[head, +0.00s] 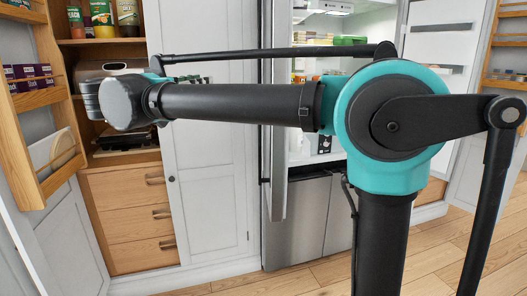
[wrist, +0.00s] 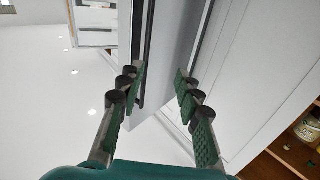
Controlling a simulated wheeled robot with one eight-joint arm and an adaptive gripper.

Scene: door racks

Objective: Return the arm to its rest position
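My gripper (wrist: 160,90) shows in the wrist view with its two green-padded fingers apart. Nothing is held between them. Behind the gap is a pale grey panel with a dark edge strip, which looks like the open fridge door seen from close by. In the head view my arm stretches from the teal joint at the right across to the left. The gripper itself is mostly hidden behind the arm's end there.
The fridge (head: 309,218) stands open behind my arm, with food on its shelves. A white cabinet door (head: 212,190) is left of it. Wooden drawers (head: 133,229) and an open door rack (head: 38,125) are further left. Wood floor (head: 437,258) is clear at the front right.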

